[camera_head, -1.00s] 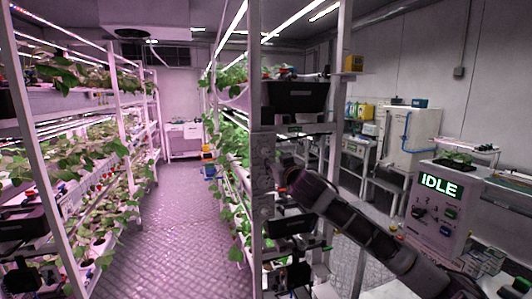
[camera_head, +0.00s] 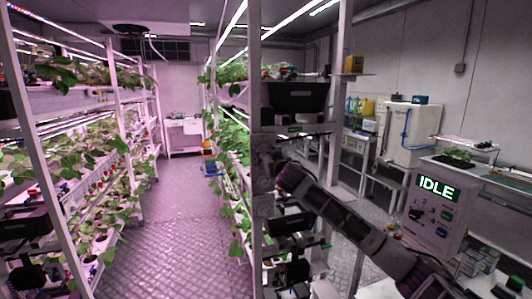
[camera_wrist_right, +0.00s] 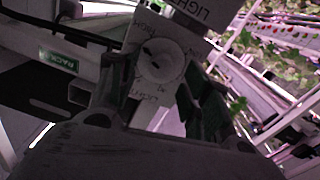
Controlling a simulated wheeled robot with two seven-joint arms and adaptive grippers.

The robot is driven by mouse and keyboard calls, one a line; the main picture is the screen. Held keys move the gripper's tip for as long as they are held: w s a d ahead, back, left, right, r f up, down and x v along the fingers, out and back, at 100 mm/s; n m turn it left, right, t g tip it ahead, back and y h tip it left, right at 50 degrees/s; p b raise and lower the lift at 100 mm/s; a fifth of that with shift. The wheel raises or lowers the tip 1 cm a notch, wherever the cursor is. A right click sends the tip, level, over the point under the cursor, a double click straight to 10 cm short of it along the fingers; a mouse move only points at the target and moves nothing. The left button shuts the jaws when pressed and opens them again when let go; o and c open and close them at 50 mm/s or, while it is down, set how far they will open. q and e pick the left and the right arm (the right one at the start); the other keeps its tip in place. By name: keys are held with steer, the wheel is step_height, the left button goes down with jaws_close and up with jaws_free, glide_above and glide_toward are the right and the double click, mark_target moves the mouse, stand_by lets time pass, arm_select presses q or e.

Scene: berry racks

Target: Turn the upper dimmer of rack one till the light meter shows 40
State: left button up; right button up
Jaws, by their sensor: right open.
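In the right wrist view a round pale dimmer knob (camera_wrist_right: 158,62) with dark marks sits on a light plate with small writing around it. My right gripper (camera_wrist_right: 157,88) is open, its two dark green fingers on either side of the knob's lower part; whether they touch it I cannot tell. A sign reading "LIGH…" (camera_wrist_right: 190,10) is cut off above it, and no meter number is readable. In the head view my right arm reaches from the lower right to the rack post (camera_head: 256,150); its fingers are hidden there.
A green label (camera_wrist_right: 58,62) beginning "RACK" is left of the knob. In the head view, plant racks (camera_head: 118,120) line an open aisle (camera_head: 165,215). A white machine with an "IDLE" screen (camera_head: 436,188) stands at the right, near my right arm.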

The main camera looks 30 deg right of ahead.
mark_target(264, 152)
steer(key=shift+x, duration=1.15)
steer(key=shift+c, duration=0.5)
steer(key=c, duration=1)
